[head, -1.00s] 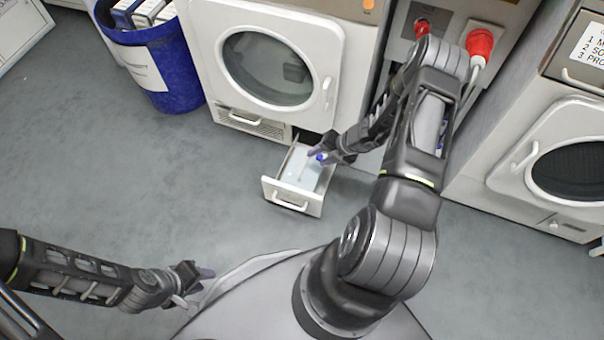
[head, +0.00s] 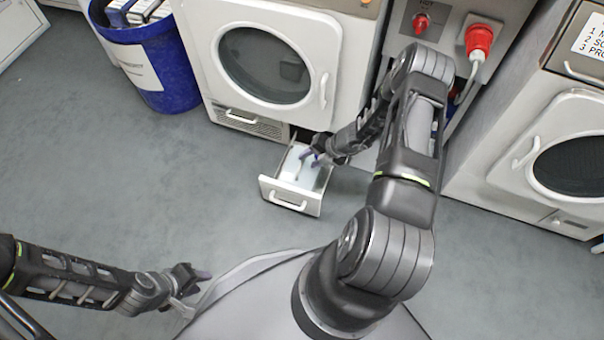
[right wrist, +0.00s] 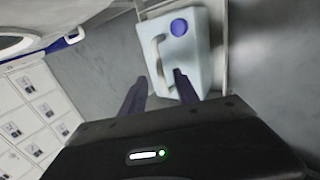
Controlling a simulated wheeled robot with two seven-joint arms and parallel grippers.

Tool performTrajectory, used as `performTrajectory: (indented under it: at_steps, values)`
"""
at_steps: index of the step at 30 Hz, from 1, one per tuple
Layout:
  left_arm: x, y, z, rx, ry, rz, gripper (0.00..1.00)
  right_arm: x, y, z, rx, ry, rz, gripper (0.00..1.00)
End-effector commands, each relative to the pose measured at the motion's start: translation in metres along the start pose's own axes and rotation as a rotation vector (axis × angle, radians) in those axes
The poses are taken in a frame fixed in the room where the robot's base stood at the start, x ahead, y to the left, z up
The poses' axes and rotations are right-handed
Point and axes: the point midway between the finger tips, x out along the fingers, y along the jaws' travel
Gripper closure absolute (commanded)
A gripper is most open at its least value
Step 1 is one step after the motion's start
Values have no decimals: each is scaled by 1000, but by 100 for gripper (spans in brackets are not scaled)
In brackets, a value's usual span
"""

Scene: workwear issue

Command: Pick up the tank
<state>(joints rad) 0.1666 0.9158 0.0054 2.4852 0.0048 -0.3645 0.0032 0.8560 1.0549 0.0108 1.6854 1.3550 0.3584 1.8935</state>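The tank (right wrist: 198,50) is a pale, whitish-blue container with a round blue cap and a light handle (right wrist: 156,62) along one side. It lies in the pulled-out white drawer (head: 284,197) below the dryer; in the head view my right gripper partly covers it. My right gripper (head: 311,157) is over the drawer. In the right wrist view its two dark fingers (right wrist: 160,90) are apart, pointing at the handle end, with nothing visibly gripped. Whether they touch the tank I cannot tell. My left gripper (head: 200,286) is open and empty, low at the left near my base.
A white dryer (head: 205,60) stands behind the drawer, and another machine (head: 520,185) stands at the right. A blue bin (head: 160,75) with boxes is at the upper left. Red plugs (head: 479,40) are on the wall panel. The grey floor at left is clear.

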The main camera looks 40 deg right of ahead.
Motion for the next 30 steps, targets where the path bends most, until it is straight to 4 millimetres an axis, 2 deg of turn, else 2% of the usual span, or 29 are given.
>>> performTrajectory:
  at_steps: [1,3,7,25,30]
  values:
    - [10,-4,-1,-1,3,0,67,14,-4,-1,0,2,1,63]
    - [14,-5,-1,-2,6,-1,67,23,-3,-1,-1,1,1,63]
    - [18,-6,-2,-2,10,-1,67,34,-2,0,-1,0,0,63]
    - [16,-5,-2,-1,9,-1,67,33,-1,0,0,0,0,63]
    - [16,-5,-2,-1,9,-1,67,33,-1,0,0,0,0,75]
